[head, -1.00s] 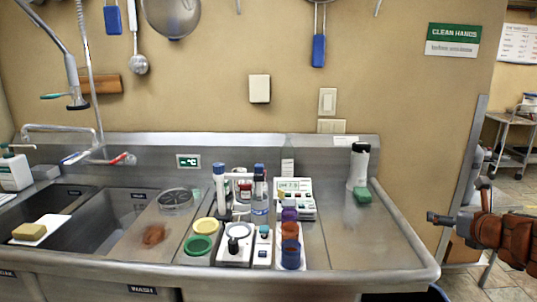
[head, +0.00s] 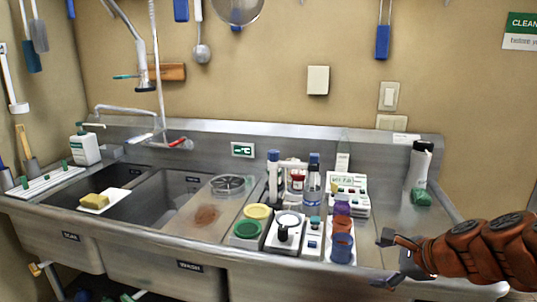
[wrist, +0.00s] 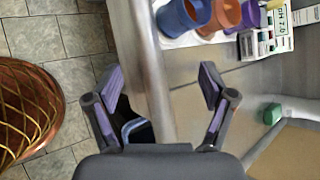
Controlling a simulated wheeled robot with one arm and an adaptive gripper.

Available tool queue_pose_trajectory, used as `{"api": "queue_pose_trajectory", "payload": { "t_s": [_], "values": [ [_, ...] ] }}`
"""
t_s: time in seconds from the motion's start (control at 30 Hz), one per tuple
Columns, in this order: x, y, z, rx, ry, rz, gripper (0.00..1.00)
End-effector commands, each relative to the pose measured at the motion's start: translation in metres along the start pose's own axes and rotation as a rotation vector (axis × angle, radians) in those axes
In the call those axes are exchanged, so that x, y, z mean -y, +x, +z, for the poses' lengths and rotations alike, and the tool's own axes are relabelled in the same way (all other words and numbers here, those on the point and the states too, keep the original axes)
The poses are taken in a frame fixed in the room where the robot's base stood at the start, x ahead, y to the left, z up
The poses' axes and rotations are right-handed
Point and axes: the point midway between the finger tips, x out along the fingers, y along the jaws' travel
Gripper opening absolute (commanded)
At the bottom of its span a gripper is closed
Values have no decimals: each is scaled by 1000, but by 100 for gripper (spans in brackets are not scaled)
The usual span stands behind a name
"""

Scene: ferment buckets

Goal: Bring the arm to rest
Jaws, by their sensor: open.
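My gripper (head: 388,258) is at the right of the head view, in front of the sink counter's right end, with my orange-brown arm reaching in from the right edge. In the wrist view my gripper (wrist: 158,90) has its two fingers spread wide with nothing between them. Below the fingers lie the counter's rounded front edge (wrist: 148,60) and the tiled floor. The gripper appears apart from everything around it.
The steel counter (head: 385,225) holds blue, orange and purple cups (head: 342,248), a pH meter (head: 348,182), bottles and colored lids. A dark bin (wrist: 138,130) stands below its edge. A woven round object (wrist: 25,110) shows at the left. The counter's right part is mostly clear.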

Motion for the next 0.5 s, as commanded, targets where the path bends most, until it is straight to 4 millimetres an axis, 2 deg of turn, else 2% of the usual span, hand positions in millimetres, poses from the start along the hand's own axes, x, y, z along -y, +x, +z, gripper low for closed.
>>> {"api": "queue_pose_trajectory", "payload": {
  "t_s": [0.03,0.1,0.23,0.4,0.5],
  "values": [
    [-28,13,14,9,-126,76,82],
    [-67,24,28,26,-293,185,82],
    [-137,31,43,65,-598,384,82],
    [-220,22,39,132,-971,636,82],
    [-257,9,29,175,-1153,771,82]
  ]
}}
